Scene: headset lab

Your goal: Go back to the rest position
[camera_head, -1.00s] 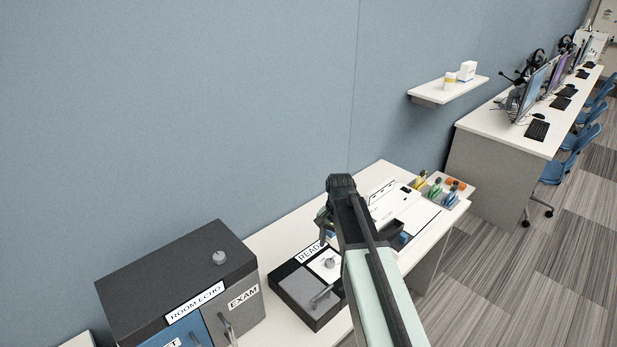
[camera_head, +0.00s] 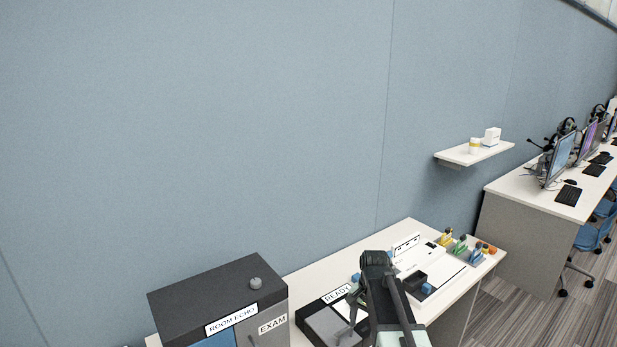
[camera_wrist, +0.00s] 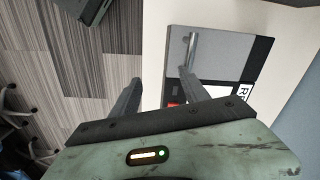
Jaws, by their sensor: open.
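My gripper (camera_wrist: 160,88) is open in the wrist view, with its two fingers apart and nothing seen between them. It hangs over the front edge of the white table (camera_wrist: 157,25), near the grey lid of the box marked READY (camera_wrist: 225,50). In the head view my arm reaches up from the bottom, and its dark wrist (camera_head: 378,262) hides part of the table. The READY box (camera_head: 338,292) stands left of the arm there. My fingertips are not clear in that view.
A dark cabinet marked ROOM ECHO and EXAM (camera_head: 220,300) stands left on the table. A tray of coloured items (camera_head: 470,250) is at the right end. A wall shelf (camera_head: 475,153) holds a small jar and a white box. A desk with monitors (camera_head: 530,205) stands farther right.

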